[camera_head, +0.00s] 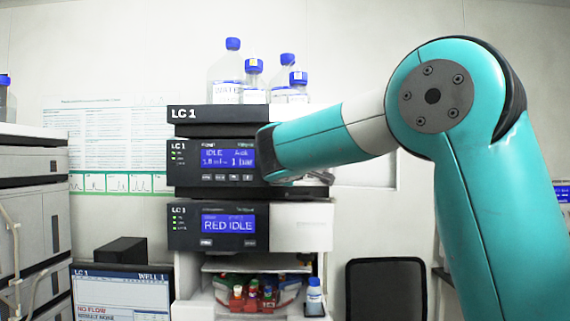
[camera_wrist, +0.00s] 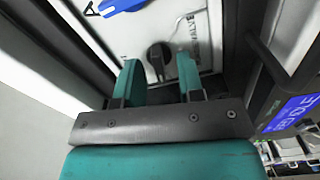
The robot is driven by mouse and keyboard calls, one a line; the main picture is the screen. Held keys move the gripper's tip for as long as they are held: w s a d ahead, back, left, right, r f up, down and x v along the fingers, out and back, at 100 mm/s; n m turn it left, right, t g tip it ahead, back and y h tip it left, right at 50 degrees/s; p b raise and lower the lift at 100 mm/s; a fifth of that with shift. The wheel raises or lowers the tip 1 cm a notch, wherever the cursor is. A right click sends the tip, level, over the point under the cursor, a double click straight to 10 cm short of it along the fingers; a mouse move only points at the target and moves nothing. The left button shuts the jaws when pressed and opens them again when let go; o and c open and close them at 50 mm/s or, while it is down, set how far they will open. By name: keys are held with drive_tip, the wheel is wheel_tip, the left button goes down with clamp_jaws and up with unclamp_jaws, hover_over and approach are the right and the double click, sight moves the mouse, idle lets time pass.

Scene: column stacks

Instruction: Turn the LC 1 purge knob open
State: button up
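The LC 1 stack (camera_head: 190,160) stands in the middle of the head view, with its pump screen reading IDLE and 1 bar. In the wrist view a black round knob (camera_wrist: 158,52) sits on a white panel, beside dark vertical lettering that I cannot fully read. My gripper (camera_wrist: 158,62) is open, with one teal finger to the left of this knob and one to the right. I see no clear contact, and the depth gap is hard to tell. In the head view my arm hides the knob and the gripper's fingers.
A blue part (camera_wrist: 122,5) shows on the panel's upper left in the wrist view. A dark bar (camera_wrist: 268,55) and a lit blue screen (camera_wrist: 294,114) lie to the right. Capped bottles (camera_head: 225,80) stand on top of the stack. Vials (camera_head: 250,295) sit in the lower bay.

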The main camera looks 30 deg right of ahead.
drive_tip(key=b+v, duration=0.7)
drive_tip(key=v, duration=1)
drive_tip(key=shift+a, duration=0.2)
drive_tip(key=shift+s, duration=0.1)
